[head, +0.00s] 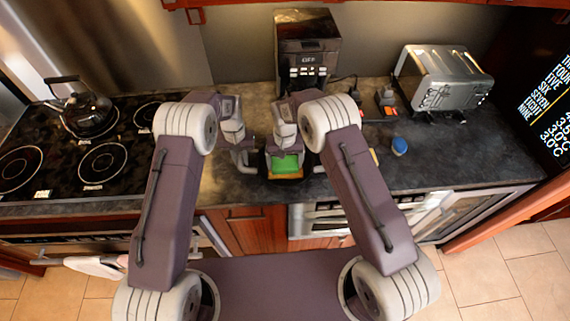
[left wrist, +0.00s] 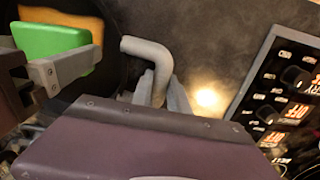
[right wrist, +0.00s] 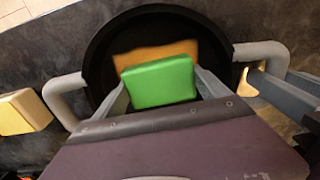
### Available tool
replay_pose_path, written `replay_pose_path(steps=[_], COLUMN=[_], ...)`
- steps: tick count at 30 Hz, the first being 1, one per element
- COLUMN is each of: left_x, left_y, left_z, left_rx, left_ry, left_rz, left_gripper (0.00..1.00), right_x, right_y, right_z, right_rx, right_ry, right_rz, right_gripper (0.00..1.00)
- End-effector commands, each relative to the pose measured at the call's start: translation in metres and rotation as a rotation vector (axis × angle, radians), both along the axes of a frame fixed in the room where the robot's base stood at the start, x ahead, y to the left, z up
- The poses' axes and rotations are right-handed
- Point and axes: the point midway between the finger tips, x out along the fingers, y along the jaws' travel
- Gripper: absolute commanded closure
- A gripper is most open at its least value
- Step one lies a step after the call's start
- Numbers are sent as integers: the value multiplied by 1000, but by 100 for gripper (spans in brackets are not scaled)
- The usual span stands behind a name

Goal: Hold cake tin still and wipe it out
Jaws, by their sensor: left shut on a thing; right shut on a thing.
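The cake tin (right wrist: 100,55) is a round black pan with two grey handles, standing on the dark counter. In the head view it is mostly hidden by my grippers. My left gripper (head: 242,158) is shut on one grey handle (left wrist: 158,65) of the tin. My right gripper (head: 285,150) is over the tin and shut on a green block (right wrist: 158,82), which looks like a sponge. An orange-brown layer (right wrist: 155,53) shows beneath the green; I cannot tell whether it is part of the same block. The green block also shows in the left wrist view (left wrist: 50,42).
A coffee machine (head: 305,45) stands behind the tin. A toaster (head: 440,80) is at the back right. A blue item (head: 399,146) and a yellow block (right wrist: 22,112) lie right of the tin. A kettle (head: 85,110) sits on the stovetop at left.

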Motion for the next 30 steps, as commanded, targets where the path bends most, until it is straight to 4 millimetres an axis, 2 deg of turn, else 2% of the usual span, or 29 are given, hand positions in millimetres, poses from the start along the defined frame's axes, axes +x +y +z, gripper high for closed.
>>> replay_pose_path(steps=[13,17,26,30], left_x=[1,1,1,1], left_y=[2,2,1,0], left_z=[0,0,0,0], left_rx=[2,2,1,0], left_ry=[-3,-3,-2,-2], left_rz=[1,1,1,0], left_gripper=[100,100,100,100], right_x=[-3,-3,-1,-1], right_y=[-25,-23,-3,0], right_z=[0,1,-1,-2], right_rx=[-5,-5,-3,-2], right_ry=[8,6,3,4], right_rz=[-1,1,2,1], right_gripper=[88,88,88,88])
